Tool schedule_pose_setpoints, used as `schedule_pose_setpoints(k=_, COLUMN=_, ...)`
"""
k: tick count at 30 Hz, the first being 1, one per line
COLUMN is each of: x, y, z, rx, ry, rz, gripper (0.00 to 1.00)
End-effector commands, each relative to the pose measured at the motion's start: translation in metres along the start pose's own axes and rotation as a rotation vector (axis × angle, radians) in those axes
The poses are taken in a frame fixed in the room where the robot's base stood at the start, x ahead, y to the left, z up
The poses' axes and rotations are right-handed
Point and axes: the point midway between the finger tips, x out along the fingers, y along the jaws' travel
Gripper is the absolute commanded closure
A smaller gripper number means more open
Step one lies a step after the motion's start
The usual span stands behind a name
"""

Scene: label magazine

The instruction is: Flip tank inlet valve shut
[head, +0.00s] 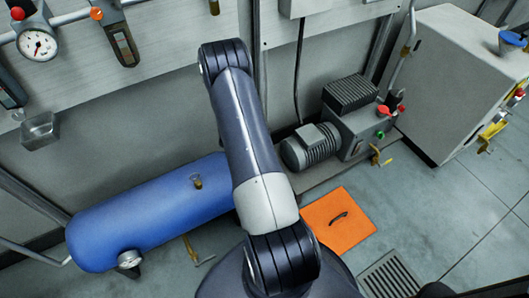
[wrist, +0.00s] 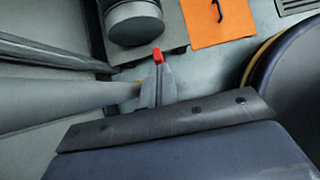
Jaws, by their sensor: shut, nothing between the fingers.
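My gripper (wrist: 158,60) shows in the wrist view as grey fingers with a red tip, closed together and empty. In the head view my arm hides it. The blue tank (head: 145,215) lies at the lower left in the head view. A small brass fitting (head: 196,182) sits on its upper side, and a yellow-handled part (head: 190,250) shows low in front of it. I cannot tell which one is the inlet valve. Another yellow handle (head: 376,155) is beside the compressor unit, apart from the tank.
The motor (head: 312,147) stands right of my arm and shows in the wrist view (wrist: 133,22). An orange plate (head: 339,219) lies on the floor near a drain grate (head: 391,276). A grey cabinet (head: 462,80) stands at the right. A gauge (head: 37,43) is on the left wall.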

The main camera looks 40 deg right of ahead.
Motion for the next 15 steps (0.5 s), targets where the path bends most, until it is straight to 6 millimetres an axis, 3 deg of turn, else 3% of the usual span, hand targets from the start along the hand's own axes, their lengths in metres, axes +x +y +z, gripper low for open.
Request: schedule_pose_setpoints(k=15, x=-0.0106, y=0.0, z=0.0079, rx=0.0, ry=0.0, rz=0.0, gripper=1.0)
